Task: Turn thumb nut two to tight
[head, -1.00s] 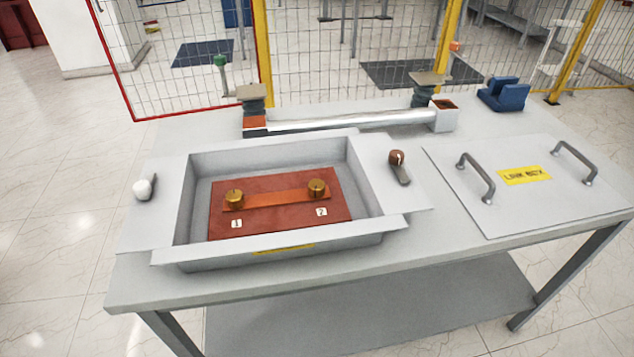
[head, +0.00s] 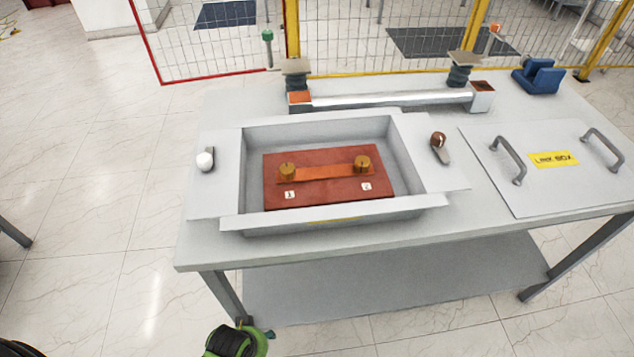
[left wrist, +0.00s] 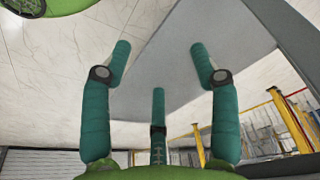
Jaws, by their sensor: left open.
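Thumb nut two (head: 362,164) is a brass-coloured knob at the right end of a copper bar (head: 325,174), behind the label 2. Thumb nut one (head: 287,171) is at the bar's left end, behind the label 1. The bar lies on a red-brown board (head: 330,196) inside an open grey box (head: 232,222). My left gripper (left wrist: 158,55) shows its green fingers spread and empty in the left wrist view, with a grey surface beyond them. In the head view, only a green and black part of my own body shows at the bottom, well below the box. My right gripper is out of view.

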